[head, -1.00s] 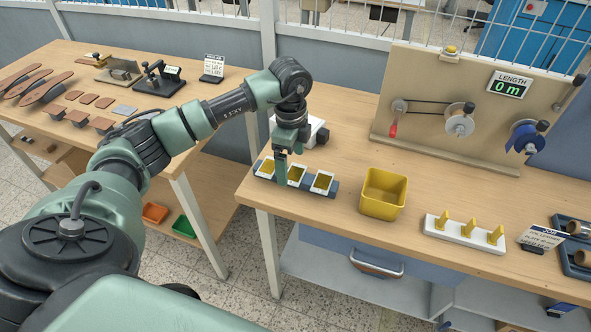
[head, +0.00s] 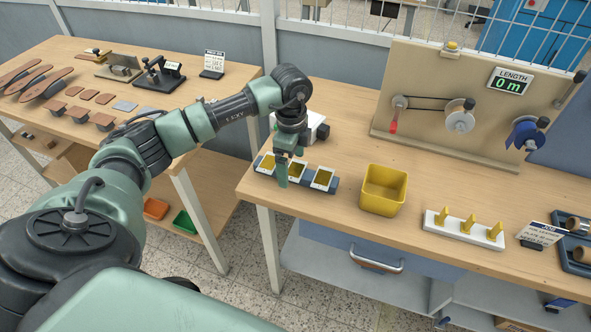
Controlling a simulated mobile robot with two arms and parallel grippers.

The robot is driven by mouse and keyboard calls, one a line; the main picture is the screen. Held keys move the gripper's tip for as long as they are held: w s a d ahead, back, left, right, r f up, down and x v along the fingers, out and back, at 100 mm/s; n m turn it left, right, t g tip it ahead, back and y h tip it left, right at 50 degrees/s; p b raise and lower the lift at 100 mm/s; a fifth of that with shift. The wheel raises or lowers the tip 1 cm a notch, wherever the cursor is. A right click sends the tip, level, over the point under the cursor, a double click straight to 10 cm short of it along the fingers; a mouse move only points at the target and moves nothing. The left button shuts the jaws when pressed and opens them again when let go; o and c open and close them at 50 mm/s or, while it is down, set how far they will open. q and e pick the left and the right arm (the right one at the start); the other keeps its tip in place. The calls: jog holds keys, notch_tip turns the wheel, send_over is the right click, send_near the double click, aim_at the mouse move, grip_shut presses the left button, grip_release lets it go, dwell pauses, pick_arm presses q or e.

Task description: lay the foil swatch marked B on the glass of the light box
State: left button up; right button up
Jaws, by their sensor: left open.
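Three gold foil swatches in white frames stand in a row on a dark rack (head: 336,184) near the left front of the right-hand bench: a left one (head: 265,163), a middle one (head: 297,171) and a right one (head: 323,179). Their letters are too small to read, so I cannot tell which is B. My left gripper (head: 282,182) is open, pointing down at the rack, in front of the gap between the left and middle swatches. It partly hides both. A white box (head: 317,126) with a dark knob stands behind my gripper, partly hidden; I cannot tell whether it is the light box. My right gripper is out of view.
A yellow bin (head: 383,191) stands right of the rack. Beyond it are a white holder with yellow pegs (head: 465,231) and a sign (head: 541,235). A winding board (head: 445,105) stands at the back. Bare bench top lies between the rack and the bin.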

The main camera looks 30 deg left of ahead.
pick_arm(q)
jog(key=c, duration=1.4)
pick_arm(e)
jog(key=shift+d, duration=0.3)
